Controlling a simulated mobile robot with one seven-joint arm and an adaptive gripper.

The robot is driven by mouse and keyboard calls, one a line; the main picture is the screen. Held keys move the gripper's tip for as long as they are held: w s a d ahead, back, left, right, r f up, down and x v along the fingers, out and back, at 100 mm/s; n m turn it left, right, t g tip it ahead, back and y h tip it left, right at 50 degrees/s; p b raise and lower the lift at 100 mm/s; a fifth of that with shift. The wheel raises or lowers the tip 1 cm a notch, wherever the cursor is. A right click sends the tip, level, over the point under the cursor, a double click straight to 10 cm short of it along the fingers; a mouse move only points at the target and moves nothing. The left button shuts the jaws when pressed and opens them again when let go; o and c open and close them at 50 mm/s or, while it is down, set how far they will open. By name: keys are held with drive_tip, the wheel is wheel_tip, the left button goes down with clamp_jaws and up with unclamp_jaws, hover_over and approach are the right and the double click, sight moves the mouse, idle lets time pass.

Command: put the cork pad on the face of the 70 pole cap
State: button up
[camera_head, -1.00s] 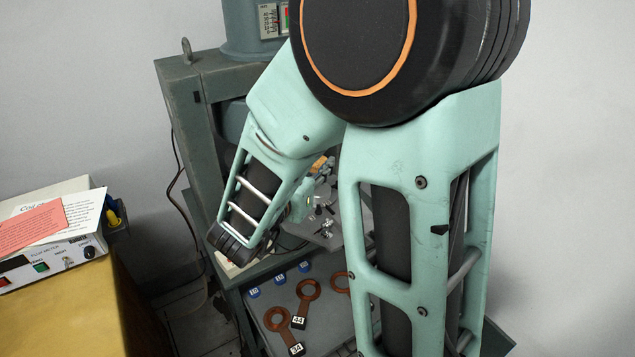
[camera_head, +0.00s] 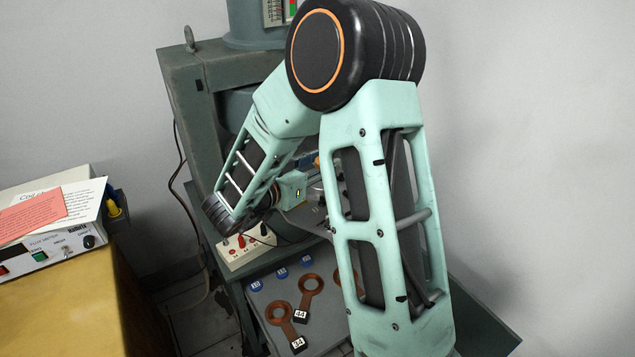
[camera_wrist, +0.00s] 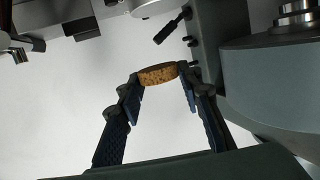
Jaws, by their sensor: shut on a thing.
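The tan, speckled cork pad (camera_wrist: 158,74) is a short round disc. My gripper (camera_wrist: 159,80) is shut on it, one blue fingertip at each side, in the wrist view. The pad is held in the air against a pale wall. To its right is a big grey cylinder (camera_wrist: 275,75) of the magnet, with a stepped shiny metal piece (camera_wrist: 298,14) at the upper right. I cannot read a 70 on any part, so I cannot tell which is the 70 pole cap. In the head view, my arm hides the gripper fingers, the pad and much of the magnet gap.
The grey magnet frame (camera_head: 187,85) stands behind my arm. On the bench below lie small blue round pieces (camera_head: 282,273) and brown ring paddles with tags (camera_head: 311,285). A pale socket box (camera_head: 232,258) is beside them. A flux meter (camera_head: 55,250) stands on the yellow cabinet at left.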

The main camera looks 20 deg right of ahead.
sight(317, 183)
drive_tip(key=w+f, duration=0.2)
drive_tip(key=shift+w+d+f+b, duration=0.1)
drive_tip(key=shift+f+b, duration=0.2)
drive_tip(key=shift+f, duration=0.05)
drive_tip(key=shift+w+f+b, duration=0.15)
drive_tip(key=shift+f+b, duration=0.4)
drive_tip(key=shift+f, duration=1.1)
drive_tip(key=shift+f, duration=0.1)
drive_tip(key=o, duration=0.8)
drive_tip(key=shift+o, duration=0.2)
drive_tip(key=p+v, duration=0.2)
drive_tip(key=v, duration=1)
drive_tip(key=shift+w, duration=0.1)
